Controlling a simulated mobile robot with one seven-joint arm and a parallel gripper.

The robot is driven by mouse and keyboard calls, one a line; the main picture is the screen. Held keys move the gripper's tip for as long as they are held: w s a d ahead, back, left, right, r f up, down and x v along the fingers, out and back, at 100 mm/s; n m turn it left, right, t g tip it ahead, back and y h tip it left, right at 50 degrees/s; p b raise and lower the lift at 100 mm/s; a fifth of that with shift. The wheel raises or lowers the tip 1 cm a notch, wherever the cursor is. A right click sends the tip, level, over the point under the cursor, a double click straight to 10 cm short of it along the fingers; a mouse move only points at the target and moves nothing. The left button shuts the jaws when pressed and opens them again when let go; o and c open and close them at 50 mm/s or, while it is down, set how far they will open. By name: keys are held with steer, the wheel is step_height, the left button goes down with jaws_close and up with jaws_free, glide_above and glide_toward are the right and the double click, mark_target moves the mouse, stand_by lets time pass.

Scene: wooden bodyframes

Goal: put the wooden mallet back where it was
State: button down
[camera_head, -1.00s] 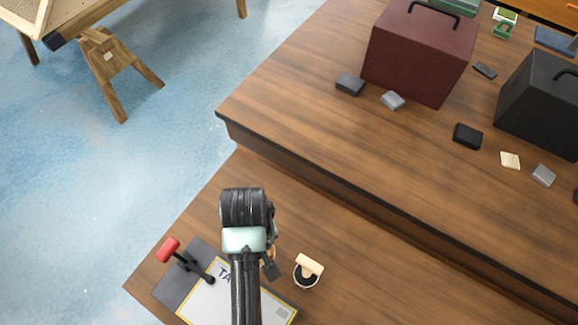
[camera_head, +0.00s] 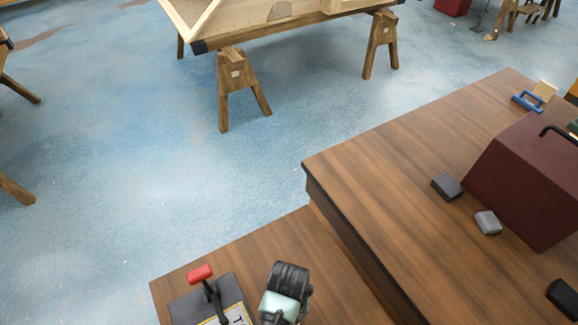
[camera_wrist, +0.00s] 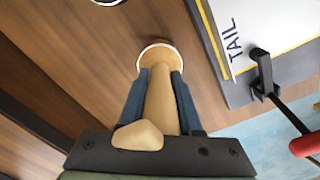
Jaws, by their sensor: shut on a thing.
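The wooden mallet (camera_wrist: 158,105) is pale tan. In the wrist view its shaft lies between the two blue-grey fingers of my gripper (camera_wrist: 160,72), which is shut on it. A rounded tan end shows near the palm. Just past the fingertips is a round tan face with a white rim (camera_wrist: 158,55), low over the brown wooden bench. I cannot tell whether it is part of the mallet or a spot under it, nor whether the mallet touches the bench. In the head view my wrist hides the fingers and mallet.
A grey plate with a sheet marked TAIL (camera_wrist: 236,40) lies beside the gripper, with a red-handled lever clamp (camera_head: 201,273). A white-rimmed round thing is cut off at the wrist view's top. A higher bench level (camera_head: 400,170) holds a maroon box (camera_head: 525,185).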

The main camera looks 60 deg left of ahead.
steer(key=shift+f, duration=0.6)
steer(key=shift+f, duration=0.2)
steer(key=c, duration=0.6)
jaws_free()
steer(key=shift+r, duration=0.1)
step_height(320, 180, up, 12)
steer(key=shift+r, duration=0.1)
steer(key=shift+w, duration=0.1)
